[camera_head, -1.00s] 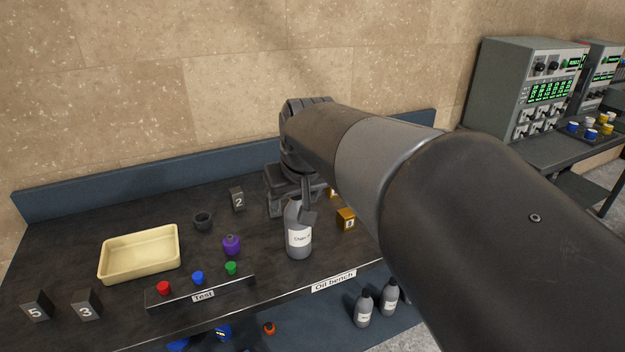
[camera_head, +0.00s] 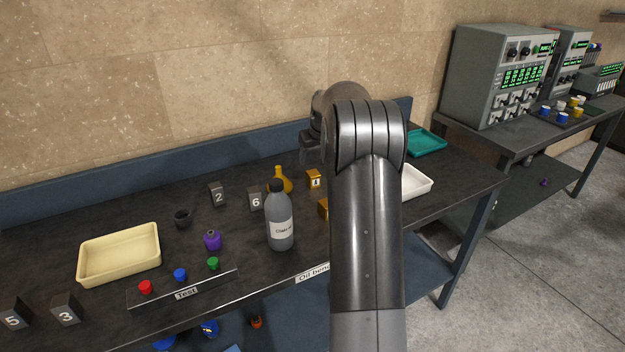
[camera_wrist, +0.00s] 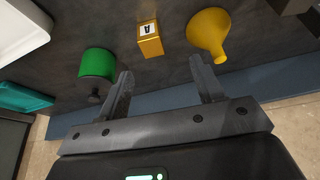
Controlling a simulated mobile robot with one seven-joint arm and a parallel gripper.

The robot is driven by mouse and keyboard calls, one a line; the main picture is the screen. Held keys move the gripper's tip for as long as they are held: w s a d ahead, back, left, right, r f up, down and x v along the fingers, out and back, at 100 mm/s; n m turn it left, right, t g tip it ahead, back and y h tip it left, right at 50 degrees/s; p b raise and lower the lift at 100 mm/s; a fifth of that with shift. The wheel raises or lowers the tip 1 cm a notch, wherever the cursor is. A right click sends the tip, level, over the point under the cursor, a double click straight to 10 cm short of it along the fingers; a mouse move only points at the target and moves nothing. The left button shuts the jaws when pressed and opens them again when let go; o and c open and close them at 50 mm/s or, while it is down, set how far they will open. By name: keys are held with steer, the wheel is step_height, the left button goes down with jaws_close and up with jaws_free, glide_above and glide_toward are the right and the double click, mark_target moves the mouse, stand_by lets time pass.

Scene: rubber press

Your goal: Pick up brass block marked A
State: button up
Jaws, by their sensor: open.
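The brass block marked A (camera_wrist: 149,38) stands on the dark bench top in the wrist view, just beyond and between my fingertips, not touching them. In the head view a small brass block (camera_head: 314,180) with a white label stands beside the yellow funnel; it looks like the same block, though its letter is too small to read. My gripper (camera_wrist: 160,72) is open and empty. In the head view my gripper (camera_head: 310,150) shows only partly, behind the block, with my arm hiding the rest.
The yellow funnel (camera_wrist: 209,32) and a green cylinder (camera_wrist: 97,63) flank the block closely. Another brass block (camera_head: 322,208) is partly hidden by my arm. A grey bottle (camera_head: 280,222) stands in front. A white tray (camera_head: 417,183) and teal tray (camera_head: 427,142) lie right.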

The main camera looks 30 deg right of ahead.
mark_target(314, 173)
steer(key=x, duration=0.4)
steer(key=d+x, duration=0.1)
steer(key=x, duration=0.3)
steer(key=d+x, duration=0.1)
steer(key=x, duration=0.4)
steer(key=shift+w, duration=0.2)
steer(key=shift+r, duration=0.1)
jaws_close()
